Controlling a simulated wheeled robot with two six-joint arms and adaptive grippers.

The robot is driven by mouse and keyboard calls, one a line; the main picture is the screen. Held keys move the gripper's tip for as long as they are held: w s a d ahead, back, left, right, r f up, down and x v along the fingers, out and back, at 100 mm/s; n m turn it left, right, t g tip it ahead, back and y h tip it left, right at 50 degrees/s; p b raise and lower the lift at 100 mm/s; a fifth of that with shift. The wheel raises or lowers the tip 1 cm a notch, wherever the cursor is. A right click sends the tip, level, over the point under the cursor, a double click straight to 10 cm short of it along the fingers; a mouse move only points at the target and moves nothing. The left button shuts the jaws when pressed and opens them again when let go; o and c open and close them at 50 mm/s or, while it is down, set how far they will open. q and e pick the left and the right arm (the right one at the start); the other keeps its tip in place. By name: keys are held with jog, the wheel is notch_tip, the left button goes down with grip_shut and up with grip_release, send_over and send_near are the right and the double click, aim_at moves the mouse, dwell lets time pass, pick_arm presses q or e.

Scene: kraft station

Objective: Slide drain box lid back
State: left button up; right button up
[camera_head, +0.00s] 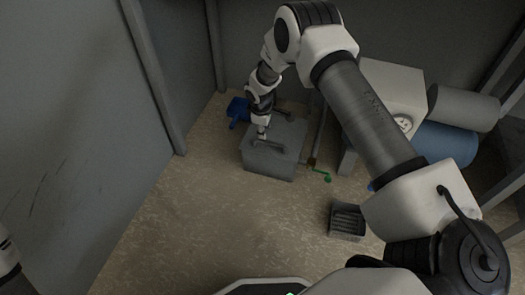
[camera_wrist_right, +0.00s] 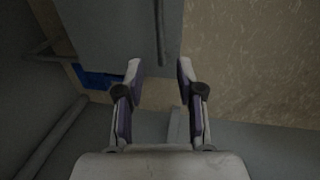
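The grey drain box (camera_head: 268,164) stands on the floor in the head view, with its lid (camera_head: 288,132) on top carrying two dark bar handles. My right gripper (camera_head: 262,136) reaches down from above to the lid, by the nearer handle (camera_head: 268,147). In the right wrist view my right gripper (camera_wrist_right: 158,64) is open, its fingertips apart. A dark handle bar (camera_wrist_right: 161,35) on the grey lid (camera_wrist_right: 110,30) lines up with the gap between them; I cannot tell whether they touch it. My left gripper is not in view; only part of that arm shows at the lower left.
A blue object (camera_head: 238,110) lies behind the box at left. A green-ended valve or pipe (camera_head: 326,177) is right of it. A dark slotted crate (camera_head: 347,221) stands on the floor, and a blue cylinder (camera_head: 445,144) lies at right. Floor at front left is clear.

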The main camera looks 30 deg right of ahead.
aim_at(265, 142)
jog(key=f+b, duration=0.1)
jog(key=f, duration=0.1)
jog(key=f+b, duration=0.1)
jog(key=f, duration=0.1)
jog(key=d+f+b, duration=0.1)
jog(key=f, duration=0.2)
jog(key=shift+w+f+b, duration=0.1)
jog(key=shift+w+b, duration=0.25)
jog(key=shift+w, duration=0.05)
grip_shut()
